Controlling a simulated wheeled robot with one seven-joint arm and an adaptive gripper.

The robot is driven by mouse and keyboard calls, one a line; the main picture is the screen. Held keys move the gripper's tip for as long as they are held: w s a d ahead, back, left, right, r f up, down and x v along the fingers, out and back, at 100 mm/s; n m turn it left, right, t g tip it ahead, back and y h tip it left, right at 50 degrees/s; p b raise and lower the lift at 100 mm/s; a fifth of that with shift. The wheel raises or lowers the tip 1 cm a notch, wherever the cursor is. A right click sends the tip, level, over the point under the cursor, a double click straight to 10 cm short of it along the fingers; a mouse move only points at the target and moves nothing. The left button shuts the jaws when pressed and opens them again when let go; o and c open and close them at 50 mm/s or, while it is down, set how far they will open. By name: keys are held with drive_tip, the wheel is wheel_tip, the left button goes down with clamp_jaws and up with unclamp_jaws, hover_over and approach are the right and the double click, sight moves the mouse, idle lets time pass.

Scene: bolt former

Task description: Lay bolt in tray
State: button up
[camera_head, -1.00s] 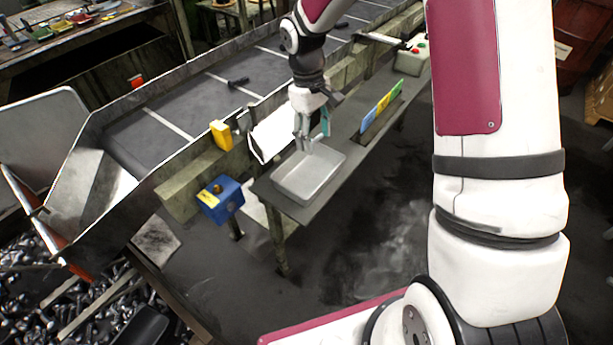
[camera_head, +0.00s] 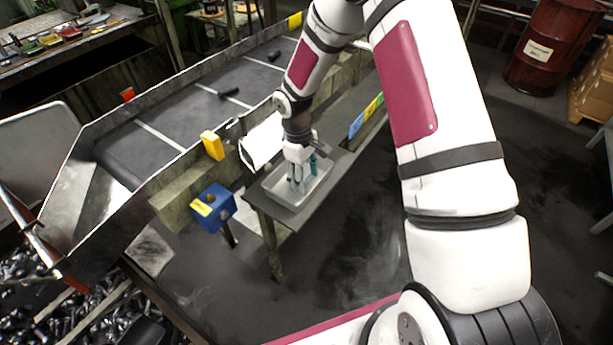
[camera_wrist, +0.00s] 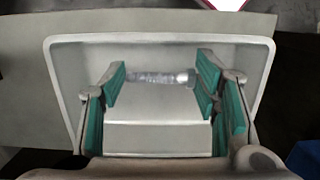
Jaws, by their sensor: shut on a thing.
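The light grey tray (camera_head: 291,204) lies on a narrow dark shelf beside the conveyor, and fills much of the wrist view (camera_wrist: 160,143). My gripper (camera_head: 302,182) reaches down into the tray from above. In the wrist view its teal-padded fingers (camera_wrist: 161,78) are on either side of a grey metal bolt (camera_wrist: 152,77) and shut on it end to end. The bolt lies crosswise, with its rounder head at the right finger. It is over the tray floor, inside the rim. I cannot tell whether it touches the floor. In the head view the bolt is hidden.
The conveyor (camera_head: 182,110) runs behind the shelf, with dark pieces (camera_head: 229,92) on it. A blue box (camera_head: 213,208) with a yellow label stands left of the shelf. Coloured panels (camera_head: 366,115) stand behind the tray. A bin of loose bolts (camera_head: 70,310) is at lower left.

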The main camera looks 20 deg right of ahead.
drive_tip(key=shift+f, duration=0.6)
drive_tip(key=o, duration=1.3)
drive_tip(key=shift+r, duration=0.1)
wheel_tip(320, 180, up, 13)
drive_tip(key=w+b, duration=0.2)
drive_tip(key=s+r+m+t, duration=0.2)
drive_tip(key=s+r, duration=0.3)
drive_tip(key=r, duration=0.4)
drive_tip(key=s+r+m+t, duration=0.1)
drive_tip(key=s+r, duration=0.4)
drive_tip(key=r, duration=0.3)
drive_tip(key=s+r+m+t+y, duration=0.1)
drive_tip(key=s+r+m+t, duration=0.3)
drive_tip(key=s, duration=1.1)
drive_tip(key=shift+s+r, duration=0.25)
drive_tip(key=shift+r, duration=0.95)
